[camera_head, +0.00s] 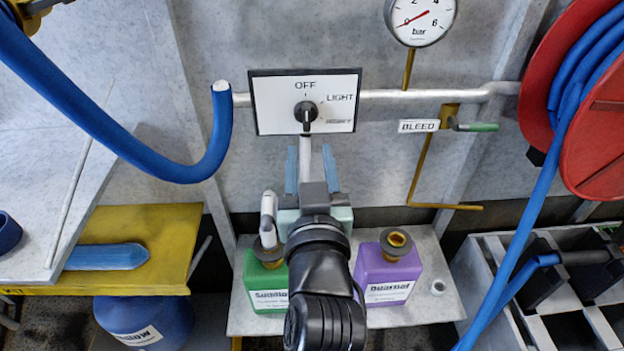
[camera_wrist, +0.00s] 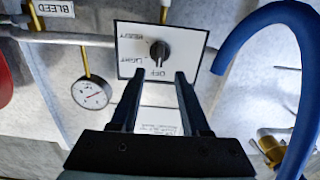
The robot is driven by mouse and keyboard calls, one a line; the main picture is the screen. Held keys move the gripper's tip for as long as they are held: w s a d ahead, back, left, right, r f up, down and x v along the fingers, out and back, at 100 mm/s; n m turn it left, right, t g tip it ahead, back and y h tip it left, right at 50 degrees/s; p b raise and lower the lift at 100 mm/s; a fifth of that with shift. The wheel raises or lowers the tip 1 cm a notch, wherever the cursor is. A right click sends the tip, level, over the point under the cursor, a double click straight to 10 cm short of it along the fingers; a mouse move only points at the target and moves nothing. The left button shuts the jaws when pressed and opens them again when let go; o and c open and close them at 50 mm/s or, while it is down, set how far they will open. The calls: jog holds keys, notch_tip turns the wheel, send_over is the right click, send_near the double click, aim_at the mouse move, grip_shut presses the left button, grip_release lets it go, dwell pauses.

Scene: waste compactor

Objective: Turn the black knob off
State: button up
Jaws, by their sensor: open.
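The black knob (camera_head: 306,112) sits on a white, black-edged panel (camera_head: 270,105) marked OFF at the top and LIGHT to the upper right. A third label at lower right is hard to read. The knob's grip bar stands roughly upright; I cannot tell surely which end is the pointer. The knob (camera_wrist: 159,50) and panel (camera_wrist: 195,40) show upside down in the wrist view. My gripper (camera_head: 309,152) is open and empty just below the panel, apart from the knob. In the wrist view, my gripper (camera_wrist: 160,74) has its fingers spread either side of the OFF label.
A grey pipe (camera_head: 395,97) runs along the wall at panel height. A blue hose (camera_head: 130,150) hangs to the left. A pressure gauge (camera_head: 420,22) and a green BLEED lever (camera_head: 478,127) are right. Green (camera_head: 264,285) and purple (camera_head: 388,275) bottles stand below.

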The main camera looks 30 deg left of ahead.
jog(key=v, duration=0.5)
dwell(0.4)
jog(key=w+d+r+m+t+h, duration=0.15)
jog(key=d+r+t, duration=0.3)
jog(key=r, duration=0.45)
jog(key=w+d+r+m+t+h, duration=0.1)
jog(key=w+d+r+t+h, duration=0.15)
jog(key=d+r, duration=0.55)
jog(key=s+d+r+m+t+h, duration=0.3)
jog(key=d+r, duration=0.1)
jog(key=r, duration=0.5)
jog(key=s+d+r+m+t+h, duration=0.2)
jog(key=s+d+r+t+h, duration=0.15)
jog(key=r, duration=0.45)
notch_tip(320, 180, up, 23)
jog(key=p, duration=2.2)
jog(key=shift+a+p, duration=0.25)
jog(key=shift+p, duration=0.15)
jog(key=shift+d+g, duration=0.1)
jog(key=shift+g, duration=0.15)
